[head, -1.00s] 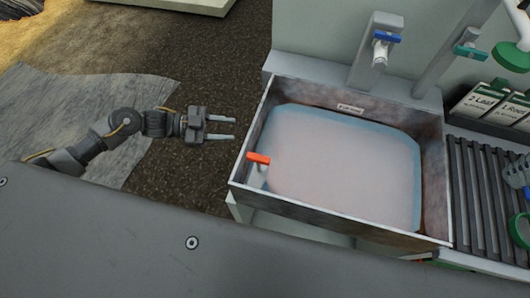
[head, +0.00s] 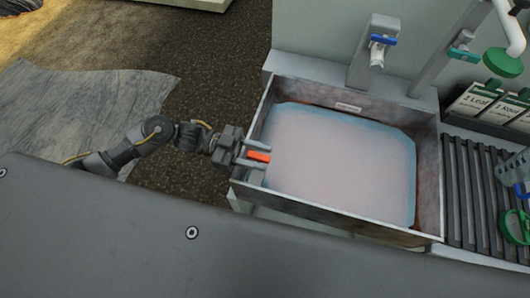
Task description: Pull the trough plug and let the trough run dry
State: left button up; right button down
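The trough (head: 439,200) is a rectangular metal basin holding cloudy pinkish liquid with a bluish rim. The trough plug's orange handle (head: 259,156) stands at the trough's left side, above the liquid; the part below it is hidden. My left gripper (head: 259,157) reaches over the trough's left wall from the left. Its two fingers lie on either side of the orange handle, still spread, and I see no clear closing on it. My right gripper is not in view.
A tap with a blue lever (head: 383,40) stands behind the trough, with a teal-handled valve (head: 462,52) to its right. A slatted drainboard (head: 470,195) adjoins the trough's right side. Labelled boxes (head: 482,103) and a green ring-shaped item (head: 516,227) are at the right.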

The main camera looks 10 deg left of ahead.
pick_arm(q)
jog(key=shift+d, duration=1.1)
grip_shut()
